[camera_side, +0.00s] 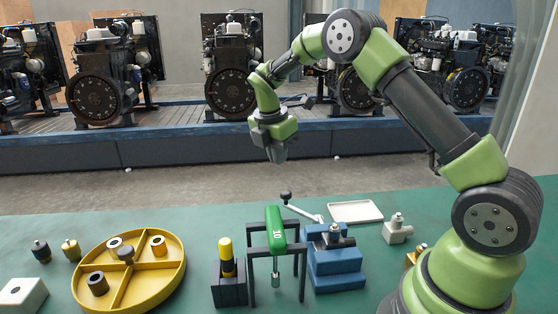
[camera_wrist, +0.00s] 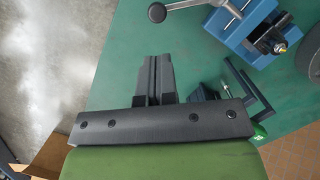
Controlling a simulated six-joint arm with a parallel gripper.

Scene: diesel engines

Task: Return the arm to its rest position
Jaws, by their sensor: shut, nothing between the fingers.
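My gripper (camera_side: 277,152) hangs in the air in the side view, well above the green table, with its fingers pointing down. In the wrist view my gripper (camera_wrist: 153,62) shows two dark fingers side by side, closed together with nothing held between them. My arm is bent at the elbow, with its upper link reaching up and left from the base at the right. No object touches the gripper.
The green table (camera_side: 200,225) carries a yellow divided tray (camera_side: 180,283), a black block with a yellow-topped peg (camera_side: 226,260), a green tool marked 10 on a black stand (camera_side: 275,232), a blue vise (camera_side: 335,265) and a white tray (camera_side: 355,211). Engines (camera_side: 232,85) stand behind.

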